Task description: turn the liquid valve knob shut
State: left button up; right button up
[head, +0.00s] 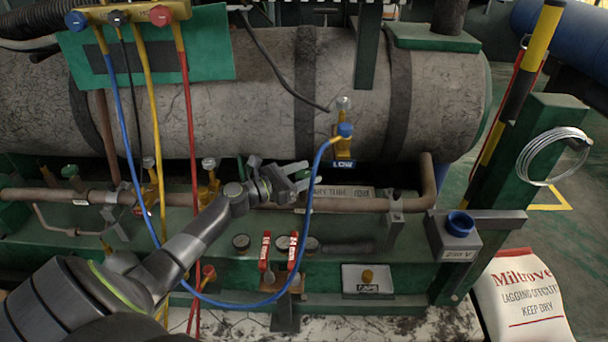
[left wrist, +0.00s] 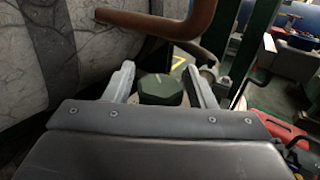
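A dark green knob (left wrist: 160,90) with a pale mark on top shows between my left fingers in the left wrist view. It looks like the liquid valve knob, but no label confirms this. My left gripper (left wrist: 163,82) is open, with a finger on either side of the knob and a visible gap on the left; contact on the right is unclear. In the head view the left gripper (head: 300,178) is in front of the tank, near the copper pipe, and I cannot make out the knob there. My right gripper is not in view.
A blue hose (head: 322,160) loops close to the right of my gripper, up to the LOW fitting (head: 344,148). Red-handled valves (head: 265,252) stand below. The copper pipe (head: 370,204) bends up at the right. The manifold (head: 125,15) hangs at upper left.

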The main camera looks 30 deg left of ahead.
pick_arm(q)
jog(key=shift+o, duration=0.9)
jog(key=shift+s, duration=0.2)
jog(key=v, duration=1.1)
jog(key=shift+s+a, duration=0.25)
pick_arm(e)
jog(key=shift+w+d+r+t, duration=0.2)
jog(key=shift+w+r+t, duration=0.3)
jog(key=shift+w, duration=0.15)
